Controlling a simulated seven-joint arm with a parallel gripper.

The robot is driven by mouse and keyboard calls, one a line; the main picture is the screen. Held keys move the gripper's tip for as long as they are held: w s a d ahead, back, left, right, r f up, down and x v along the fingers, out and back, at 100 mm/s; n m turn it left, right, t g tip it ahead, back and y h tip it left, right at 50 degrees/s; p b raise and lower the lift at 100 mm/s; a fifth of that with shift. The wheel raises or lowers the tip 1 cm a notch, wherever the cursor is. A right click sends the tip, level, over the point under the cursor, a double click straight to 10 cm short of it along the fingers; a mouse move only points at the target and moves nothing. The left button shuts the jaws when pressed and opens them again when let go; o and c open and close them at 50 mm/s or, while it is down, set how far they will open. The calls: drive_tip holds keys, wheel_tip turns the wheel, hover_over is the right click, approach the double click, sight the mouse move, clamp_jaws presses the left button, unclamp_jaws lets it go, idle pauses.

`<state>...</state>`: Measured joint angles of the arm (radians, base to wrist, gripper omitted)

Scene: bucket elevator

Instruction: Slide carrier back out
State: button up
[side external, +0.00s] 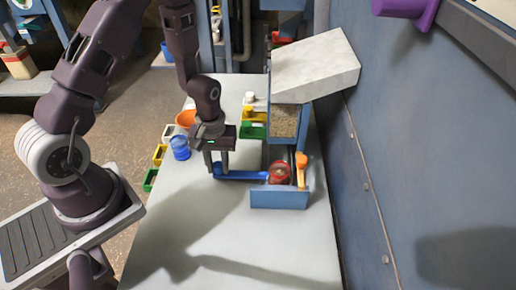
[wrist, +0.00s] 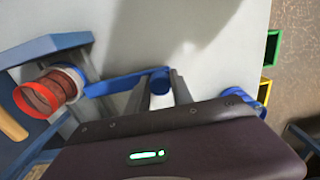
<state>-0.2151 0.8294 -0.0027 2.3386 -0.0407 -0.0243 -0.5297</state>
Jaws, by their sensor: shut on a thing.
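The carrier shows as a red round cup (side external: 279,173) with a blue bar handle (side external: 245,176) reaching out to its left. My gripper (side external: 217,170) is shut on the left end of the blue handle, just above the table. In the wrist view my gripper (wrist: 160,88) has its fingers on either side of the handle's blue end knob. There the blue handle (wrist: 115,82) runs left to the red cup (wrist: 45,93). The cup sits at the foot of the elevator, behind a low blue front wall (side external: 279,198).
A blue elevator housing (side external: 283,140) with a pale slanted panel (side external: 315,66) stands behind the cup. An orange lever (side external: 301,168) is right of it. A blue cup (side external: 180,148), an orange bowl (side external: 186,119) and coloured bins (side external: 253,130) are near my gripper. The table's front is clear.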

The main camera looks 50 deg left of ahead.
drive_tip(key=o, duration=0.9)
drive_tip(key=shift+o, duration=0.2)
wheel_tip(320, 180, up, 12)
